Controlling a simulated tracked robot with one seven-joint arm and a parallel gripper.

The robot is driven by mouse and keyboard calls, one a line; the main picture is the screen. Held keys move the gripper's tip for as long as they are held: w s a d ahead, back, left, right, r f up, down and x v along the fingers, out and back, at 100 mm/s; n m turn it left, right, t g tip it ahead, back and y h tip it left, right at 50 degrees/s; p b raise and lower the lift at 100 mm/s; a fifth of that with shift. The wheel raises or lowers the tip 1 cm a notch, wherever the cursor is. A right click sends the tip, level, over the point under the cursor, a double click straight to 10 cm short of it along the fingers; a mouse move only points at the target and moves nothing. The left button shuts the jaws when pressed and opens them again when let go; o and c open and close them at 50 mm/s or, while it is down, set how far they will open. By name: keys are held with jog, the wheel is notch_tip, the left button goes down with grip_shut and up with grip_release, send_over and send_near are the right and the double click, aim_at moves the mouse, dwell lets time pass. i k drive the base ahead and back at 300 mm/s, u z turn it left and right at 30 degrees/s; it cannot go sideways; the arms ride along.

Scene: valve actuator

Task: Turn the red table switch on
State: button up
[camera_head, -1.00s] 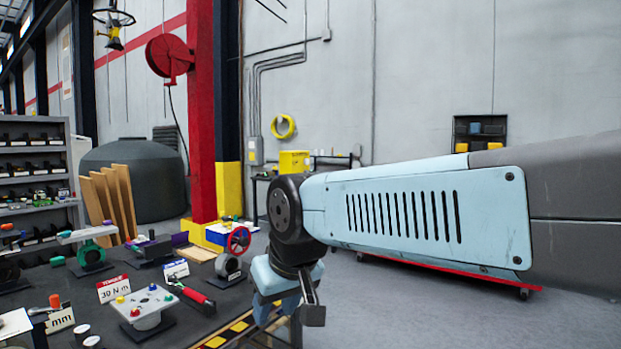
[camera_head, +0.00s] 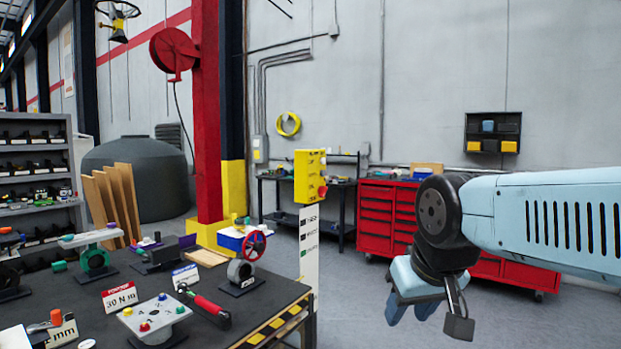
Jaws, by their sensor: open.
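A white switch box (camera_head: 140,318) with small coloured knobs stands near the front edge of the dark table. One of its knobs looks red (camera_head: 162,296); the others look yellow, blue and green. My gripper (camera_head: 412,310) hangs from the light blue arm at the right, out over the floor. It is open, with nothing visible in it, and is well to the right of the switch box, touching nothing. The knobs are too small to tell which way they are set.
A screwdriver-like red and black tool (camera_head: 205,306) lies beside the box. A red handwheel valve (camera_head: 254,245) and a torque sign (camera_head: 120,297) stand on the table. A white post with a yellow box (camera_head: 310,177) rises behind the table. A red tool cabinet (camera_head: 376,213) stands farther back.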

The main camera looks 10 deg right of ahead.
aim_at(322, 191)
jog(key=u, duration=0.05)
jog(key=k, duration=0.3)
jog(key=u, duration=0.35)
jog(key=i, duration=1.4)
jog(key=z, duration=0.65)
jog(key=k, duration=0.9)
jog(key=z, duration=0.15)
jog(key=i, duration=0.55)
jog(key=u, duration=0.05)
